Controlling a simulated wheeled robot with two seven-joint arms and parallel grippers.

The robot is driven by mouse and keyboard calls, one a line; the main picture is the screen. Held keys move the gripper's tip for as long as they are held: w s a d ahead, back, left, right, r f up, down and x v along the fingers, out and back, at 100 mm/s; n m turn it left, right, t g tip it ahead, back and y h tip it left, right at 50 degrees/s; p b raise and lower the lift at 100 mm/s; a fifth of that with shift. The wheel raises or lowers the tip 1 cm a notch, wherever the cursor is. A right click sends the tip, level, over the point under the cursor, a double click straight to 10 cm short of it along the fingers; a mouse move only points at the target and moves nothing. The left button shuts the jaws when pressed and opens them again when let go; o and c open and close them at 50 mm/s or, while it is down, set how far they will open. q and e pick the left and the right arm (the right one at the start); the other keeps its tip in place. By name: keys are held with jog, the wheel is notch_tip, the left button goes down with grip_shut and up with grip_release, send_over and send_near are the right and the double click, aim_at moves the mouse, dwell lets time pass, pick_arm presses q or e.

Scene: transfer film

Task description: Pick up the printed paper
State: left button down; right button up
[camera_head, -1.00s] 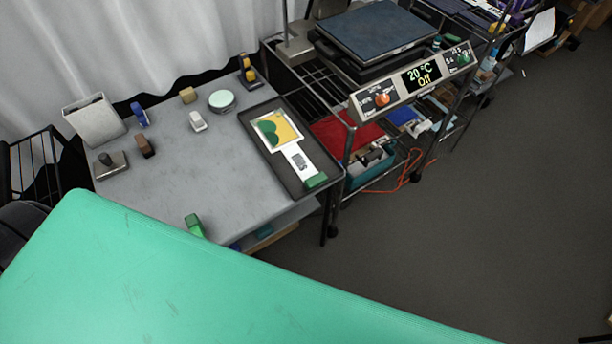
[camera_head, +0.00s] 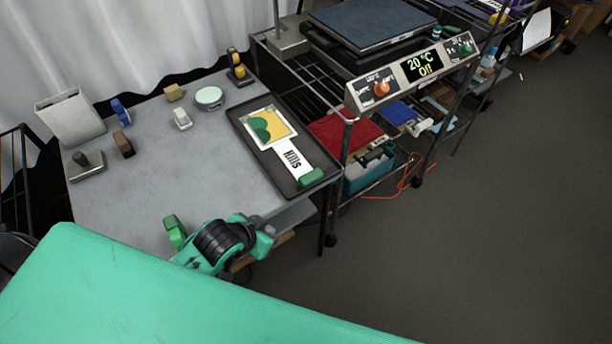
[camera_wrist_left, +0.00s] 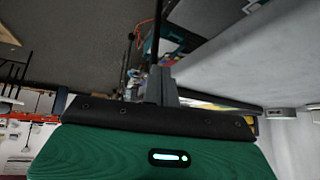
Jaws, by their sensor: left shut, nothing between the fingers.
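The printed paper (camera_head: 267,127) is a white-bordered sheet with a yellow and green design, lying flat at the far end of a dark tray (camera_head: 247,140) on the grey table. A white strip (camera_head: 292,158) with dark lettering lies below it, beside a green block (camera_head: 311,178). My left gripper (camera_head: 264,228) is at the table's near edge, apart from the tray and nearer to me than the paper. In the left wrist view its fingers (camera_wrist_left: 160,86) are shut and empty. The paper cannot be made out clearly there. My right gripper is not in view.
A green dispenser-like object (camera_head: 174,232) stands just left of my left arm. A wire rack with a heat-press-like machine (camera_head: 370,30) stands right of the tray.

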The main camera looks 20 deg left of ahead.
pick_arm(q)
jog(key=shift+w+a+r+m+t+h, duration=0.35)
jog(key=shift+w+r+h, duration=0.3)
jog(key=shift+w, duration=0.75)
jog(key=shift+w+a+r+m+t+h, duration=0.2)
jog(key=shift+w+r+m+t+h, duration=0.35)
jog(key=shift+w, duration=0.85)
jog(key=shift+w+a+r+m+t+h, duration=0.25)
jog(key=shift+w+r+h, duration=0.45)
jog(key=shift+w, duration=0.7)
jog(key=p, duration=0.1)
send_near(314, 172)
jog(key=w+d, duration=0.1)
jog(key=w+d+f, duration=0.1)
jog(key=w, duration=0.3)
jog(key=shift+d+f, duration=0.4)
jog(key=shift+s+f+p, duration=0.1)
jog(key=shift+f+p, duration=0.2)
jog(key=shift+f, duration=0.1)
jog(key=shift+s+f, duration=0.1)
jog(key=shift+f, duration=0.45)
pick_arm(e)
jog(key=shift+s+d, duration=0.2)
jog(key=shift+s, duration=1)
